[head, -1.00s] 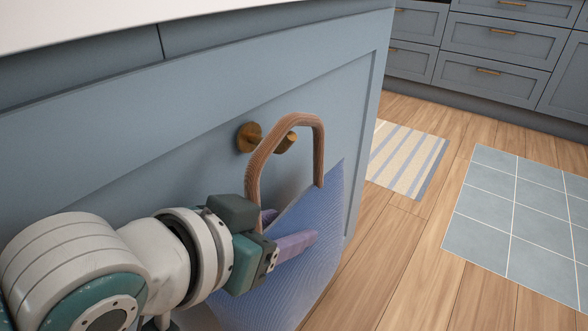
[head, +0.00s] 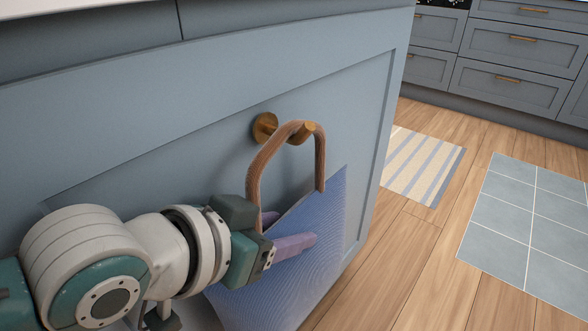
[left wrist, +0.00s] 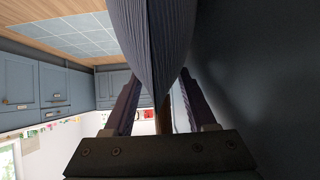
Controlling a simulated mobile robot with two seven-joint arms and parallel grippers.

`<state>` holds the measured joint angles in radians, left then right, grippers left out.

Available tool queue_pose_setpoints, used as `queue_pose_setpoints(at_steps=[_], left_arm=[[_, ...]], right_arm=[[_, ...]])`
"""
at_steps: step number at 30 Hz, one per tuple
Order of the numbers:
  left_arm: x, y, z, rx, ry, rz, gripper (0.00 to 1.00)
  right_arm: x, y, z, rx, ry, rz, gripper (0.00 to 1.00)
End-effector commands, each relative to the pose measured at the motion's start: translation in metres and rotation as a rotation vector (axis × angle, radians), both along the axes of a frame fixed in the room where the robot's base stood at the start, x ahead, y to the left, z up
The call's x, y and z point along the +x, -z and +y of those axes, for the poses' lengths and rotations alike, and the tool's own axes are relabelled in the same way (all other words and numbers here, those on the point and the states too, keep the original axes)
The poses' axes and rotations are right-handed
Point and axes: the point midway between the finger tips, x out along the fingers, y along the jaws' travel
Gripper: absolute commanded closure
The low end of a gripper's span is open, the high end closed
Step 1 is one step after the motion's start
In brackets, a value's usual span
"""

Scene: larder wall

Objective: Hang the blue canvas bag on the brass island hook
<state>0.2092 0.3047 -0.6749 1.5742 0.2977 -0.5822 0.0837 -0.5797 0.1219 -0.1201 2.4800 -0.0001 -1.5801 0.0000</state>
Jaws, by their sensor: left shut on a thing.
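The blue canvas bag (head: 300,250) hangs upright in front of the island panel, with its stiff brown arched handle (head: 257,175) up. My left gripper (head: 288,246) is shut on the bag near the foot of the handle's left leg. The brass hook (head: 264,127) sticks out from the panel. The top of the handle overlaps the hook's outer end in the head view; I cannot tell whether it rests on it. In the left wrist view the bag (left wrist: 152,40) fills the space between the fingers (left wrist: 158,103). My right gripper is out of view.
The blue-grey island panel (head: 120,130) stands close behind my left arm, under a pale worktop (head: 70,18). A striped mat (head: 425,165) and a blue tiled mat (head: 530,215) lie on the open wooden floor to the right. Drawers (head: 510,50) stand at the back.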

Motion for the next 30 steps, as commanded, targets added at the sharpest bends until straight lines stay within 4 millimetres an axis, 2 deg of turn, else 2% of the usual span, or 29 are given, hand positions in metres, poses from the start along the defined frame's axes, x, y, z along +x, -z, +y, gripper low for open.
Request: queue_pose_setpoints(at_steps=[14,15,23,30], left_arm=[[0.0019,-0.0039,-0.0009,-0.006,0.000,-0.009,1.00],[0.0018,-0.0038,-0.0009,-0.005,-0.001,-0.009,0.39],[0.0007,-0.0014,-0.0002,-0.001,-0.001,-0.003,0.10],[0.0004,-0.0001,0.0007,0.001,-0.002,0.000,0.08]], right_arm=[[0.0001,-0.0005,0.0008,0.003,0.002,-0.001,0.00],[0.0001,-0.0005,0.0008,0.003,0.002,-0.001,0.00],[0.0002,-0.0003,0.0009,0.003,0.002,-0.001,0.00],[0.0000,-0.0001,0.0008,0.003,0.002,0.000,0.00]])
